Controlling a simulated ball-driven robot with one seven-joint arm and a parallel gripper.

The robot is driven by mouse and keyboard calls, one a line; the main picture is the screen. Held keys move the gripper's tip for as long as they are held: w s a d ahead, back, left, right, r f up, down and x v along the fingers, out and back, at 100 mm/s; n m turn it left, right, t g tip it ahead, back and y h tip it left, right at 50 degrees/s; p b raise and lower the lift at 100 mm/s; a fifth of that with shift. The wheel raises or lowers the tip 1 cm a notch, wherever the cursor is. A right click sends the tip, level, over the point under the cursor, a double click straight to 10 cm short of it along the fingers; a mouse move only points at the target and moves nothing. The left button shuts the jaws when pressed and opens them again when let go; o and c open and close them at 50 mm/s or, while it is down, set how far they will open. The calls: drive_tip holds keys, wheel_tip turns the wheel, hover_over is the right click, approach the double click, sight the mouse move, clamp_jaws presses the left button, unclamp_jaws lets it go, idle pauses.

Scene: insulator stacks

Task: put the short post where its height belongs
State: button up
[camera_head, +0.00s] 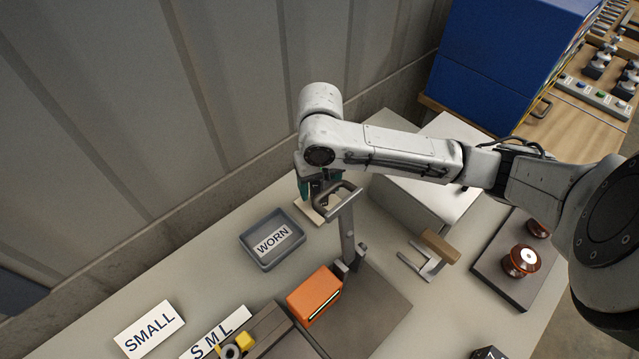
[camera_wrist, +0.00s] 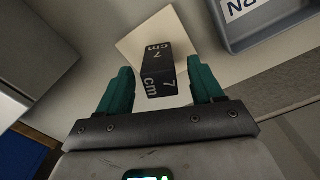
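A black block marked "7 cm" (camera_wrist: 161,76) stands on a cream square pad (camera_wrist: 150,35) in the wrist view. My gripper (camera_wrist: 160,66) is open, with a green finger on either side of the block and a gap to each. In the head view my gripper (camera_head: 319,186) points down at the pad (camera_head: 308,213), partly behind a grey handle. Two brown ringed insulator posts, a nearer one (camera_head: 521,261) and a farther one (camera_head: 538,228), stand on a dark board at the right; my arm partly covers the farther. A "SMALL" card (camera_head: 149,329) and an "S M L" card (camera_head: 216,333) lie at lower left.
A grey tray marked "WORN" (camera_head: 272,240) sits left of the pad. A press-like tool with upright handle (camera_head: 347,232) and orange block (camera_head: 315,296) stands close in front. A wooden-handled bracket (camera_head: 440,247), pale box (camera_head: 420,204) and blue cabinet (camera_head: 500,65) lie rightward.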

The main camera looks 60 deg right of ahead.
wheel_tip(320, 180, up, 12)
drive_tip(key=shift+p, duration=0.4)
drive_tip(key=shift+s, duration=0.1)
idle(0.5)
